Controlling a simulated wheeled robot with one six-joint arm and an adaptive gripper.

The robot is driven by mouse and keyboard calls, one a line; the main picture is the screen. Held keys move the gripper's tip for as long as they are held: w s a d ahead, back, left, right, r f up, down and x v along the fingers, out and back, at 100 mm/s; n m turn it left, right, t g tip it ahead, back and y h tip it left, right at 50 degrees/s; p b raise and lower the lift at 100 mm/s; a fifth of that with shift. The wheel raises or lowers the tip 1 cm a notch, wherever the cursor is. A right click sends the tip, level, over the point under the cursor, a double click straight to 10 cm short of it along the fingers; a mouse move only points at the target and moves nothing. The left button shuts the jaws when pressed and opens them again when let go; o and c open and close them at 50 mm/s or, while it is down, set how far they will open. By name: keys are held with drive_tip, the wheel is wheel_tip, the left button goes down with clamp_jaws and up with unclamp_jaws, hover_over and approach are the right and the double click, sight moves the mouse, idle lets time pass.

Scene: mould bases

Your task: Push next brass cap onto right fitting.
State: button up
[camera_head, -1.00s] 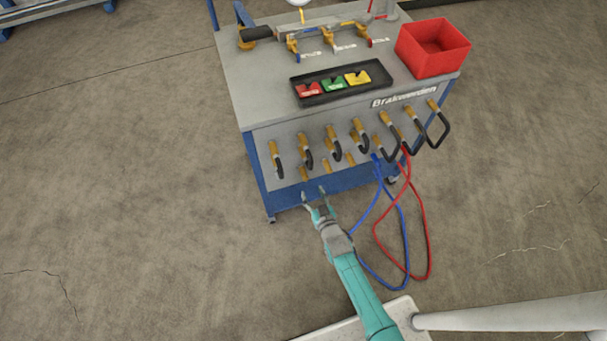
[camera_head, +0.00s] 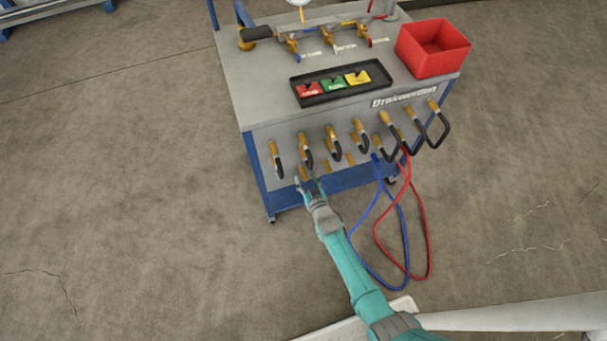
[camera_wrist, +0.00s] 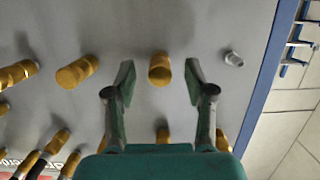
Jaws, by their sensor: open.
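My gripper (camera_head: 308,183) is at the lower left of the cart's front panel (camera_head: 285,137), its fingers pointing at the panel. In the wrist view my gripper (camera_wrist: 160,78) is open, with one finger on each side of a brass cap (camera_wrist: 159,68). Gaps show between the cap and both fingers. A bare silver fitting (camera_wrist: 234,58) sticks out of the panel to the right of the right finger. Another brass piece (camera_wrist: 75,72) is left of the fingers. In the head view, brass pieces of the lower row (camera_head: 326,166) show beside my gripper.
Black hoses with brass ends (camera_head: 333,142) hang from the upper row, just above my gripper. Blue (camera_head: 404,240) and red (camera_head: 424,220) hoses loop to the floor on the right. A black tray (camera_head: 298,98) and a red bin (camera_head: 432,65) are on top.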

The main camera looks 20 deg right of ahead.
clamp_jaws()
drive_tip(key=shift+f+v, duration=0.2)
drive_tip(key=shift+v, duration=0.6)
drive_tip(key=shift+f+v, duration=0.2)
drive_tip(key=shift+v, duration=0.55)
drive_tip(key=shift+f+v, duration=0.15)
drive_tip(key=shift+v, duration=0.65)
drive_tip(key=shift+s, duration=0.25)
drive_tip(key=shift+f+v, duration=0.25)
drive_tip(key=shift+v, duration=0.7)
drive_tip(key=shift+f+v, duration=0.2)
drive_tip(key=shift+v, duration=0.75)
drive_tip(key=shift+f+v, duration=0.25)
drive_tip(key=shift+v, duration=0.75)
drive_tip(key=shift+s, duration=0.15)
